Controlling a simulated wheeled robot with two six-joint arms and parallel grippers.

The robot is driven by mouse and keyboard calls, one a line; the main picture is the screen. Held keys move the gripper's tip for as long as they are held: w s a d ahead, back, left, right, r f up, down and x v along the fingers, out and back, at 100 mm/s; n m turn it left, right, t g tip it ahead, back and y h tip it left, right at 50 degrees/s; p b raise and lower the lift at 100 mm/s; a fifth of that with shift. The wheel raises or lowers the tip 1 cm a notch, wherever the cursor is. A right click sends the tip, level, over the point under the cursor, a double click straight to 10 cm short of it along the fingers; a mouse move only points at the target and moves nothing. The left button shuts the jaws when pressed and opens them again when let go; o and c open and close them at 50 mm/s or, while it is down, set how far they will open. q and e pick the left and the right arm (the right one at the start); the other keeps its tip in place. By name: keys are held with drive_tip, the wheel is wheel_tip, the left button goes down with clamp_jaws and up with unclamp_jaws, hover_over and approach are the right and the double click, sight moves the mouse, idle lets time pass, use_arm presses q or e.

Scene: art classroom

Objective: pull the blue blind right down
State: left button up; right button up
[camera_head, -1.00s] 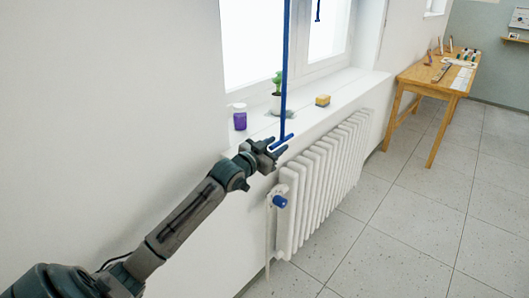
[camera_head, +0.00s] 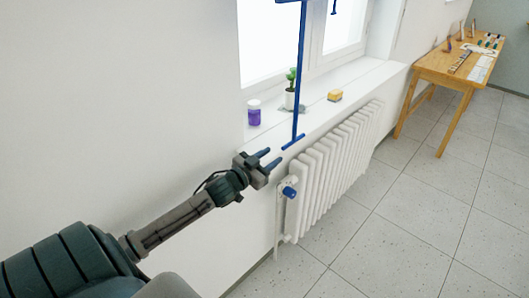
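A blue pull rod (camera_head: 300,85) hangs in front of the window and ends in a short blue crossbar handle (camera_head: 293,142) just below the sill's front edge. At the top of the view the rod meets a blue bar, cut off by the frame. The blind's cloth is not in view. My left gripper (camera_head: 270,160) is open and empty, below and left of the crossbar handle and apart from it. My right gripper is not in view.
A white sill (camera_head: 365,80) holds a purple jar (camera_head: 254,114), a potted plant (camera_head: 290,98) and a yellow sponge (camera_head: 335,96). A white radiator (camera_head: 335,155) with a blue valve (camera_head: 289,193) stands below. A wooden table (camera_head: 440,75) is at the back right; the tiled floor is clear.

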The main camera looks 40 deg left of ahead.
sight(285, 147)
use_arm(q)
drive_tip(key=shift+s+p, duration=0.75)
drive_tip(key=shift+s, duration=0.25)
drive_tip(key=d+r+m+g+y+p, duration=0.3)
drive_tip(key=m+y+p, duration=0.1)
drive_tip(key=m+y, duration=0.1)
drive_tip(key=shift+m, duration=0.3)
drive_tip(key=p+x, duration=0.3)
drive_tip(key=x, duration=0.6)
drive_tip(key=shift+w+d+f, duration=0.15)
drive_tip(key=shift+w+f, duration=0.3)
drive_tip(key=shift+w, duration=0.4)
clamp_jaws()
